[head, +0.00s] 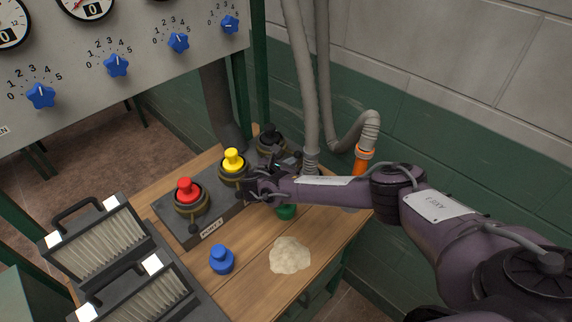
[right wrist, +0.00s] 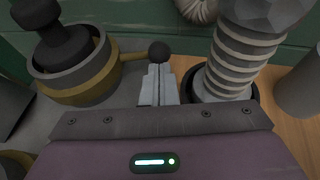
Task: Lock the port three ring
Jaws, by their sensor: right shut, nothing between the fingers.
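The port plate (head: 235,207) carries a red plug (head: 186,189), a yellow plug (head: 233,160) and a black plug (head: 270,138), each in a brass-coloured ring. The black plug's port is the farthest. In the right wrist view, the black plug (right wrist: 63,45) sits upright in its ring (right wrist: 75,82). A lever with a black ball knob (right wrist: 159,52) sticks out from the ring to the right. My right gripper (head: 284,166) is by this port, shut and empty. Its fingertips (right wrist: 158,72) are at the knob; I cannot tell whether they touch it. My left gripper is out of view.
Grey corrugated hoses hang beside the port; one (right wrist: 231,60) stands just right of the fingers. A hose with an orange collar (head: 361,158) is near the wall. A blue plug (head: 222,260), a green plug (head: 287,212) and a pale lump (head: 290,255) lie on the wooden table.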

